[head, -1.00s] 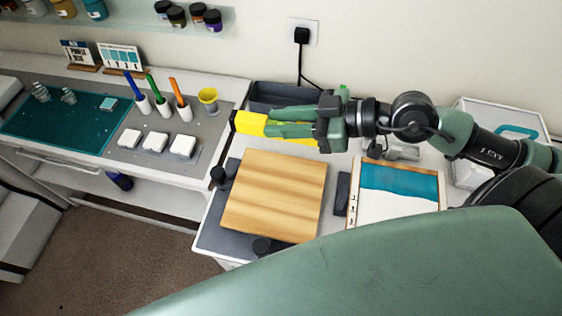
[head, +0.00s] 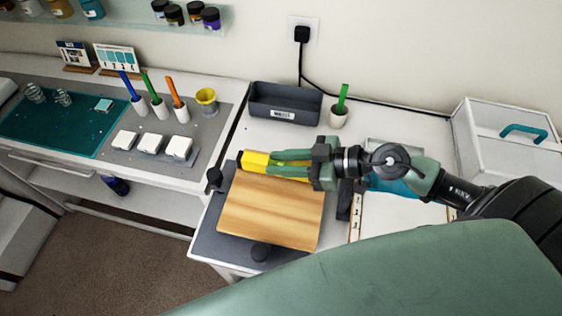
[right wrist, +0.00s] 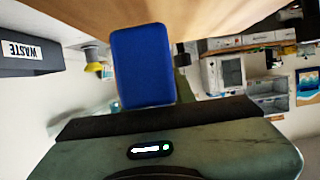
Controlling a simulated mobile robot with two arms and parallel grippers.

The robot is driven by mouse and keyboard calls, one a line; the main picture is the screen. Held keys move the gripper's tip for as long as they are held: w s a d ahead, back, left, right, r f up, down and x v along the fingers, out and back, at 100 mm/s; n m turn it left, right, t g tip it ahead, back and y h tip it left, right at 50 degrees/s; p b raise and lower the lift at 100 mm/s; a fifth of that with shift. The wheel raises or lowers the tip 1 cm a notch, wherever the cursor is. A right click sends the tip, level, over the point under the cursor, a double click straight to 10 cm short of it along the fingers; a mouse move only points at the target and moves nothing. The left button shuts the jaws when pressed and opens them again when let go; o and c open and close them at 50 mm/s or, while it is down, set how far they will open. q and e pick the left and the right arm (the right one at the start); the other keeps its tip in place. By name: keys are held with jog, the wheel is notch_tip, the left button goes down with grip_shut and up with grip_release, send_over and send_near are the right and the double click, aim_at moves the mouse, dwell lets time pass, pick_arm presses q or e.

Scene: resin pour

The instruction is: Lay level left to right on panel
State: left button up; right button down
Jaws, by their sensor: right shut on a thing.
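The wooden panel (head: 270,212) lies on the small work table, with black knobs at its edges. The yellow level (head: 256,162) has a dark left end. My right gripper (head: 292,164) is shut on the level, coming from the right. The level runs roughly left to right at the panel's far edge; I cannot tell whether it touches the panel. The gripper hides its right part. In the right wrist view the panel (right wrist: 190,14) shows at the top, with a blue block (right wrist: 142,66) between it and the gripper body; I cannot tell what that block is.
A grey waste bin (head: 285,103) and a white cup with a green stick (head: 339,113) stand behind the gripper. A white box with a teal handle (head: 507,135) is at right. A counter with cups and white blocks (head: 150,144) is at left.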

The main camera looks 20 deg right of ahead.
jog(key=shift+f, duration=0.5)
jog(key=c, duration=1.2)
grip_release()
jog(key=shift+o, duration=0.2)
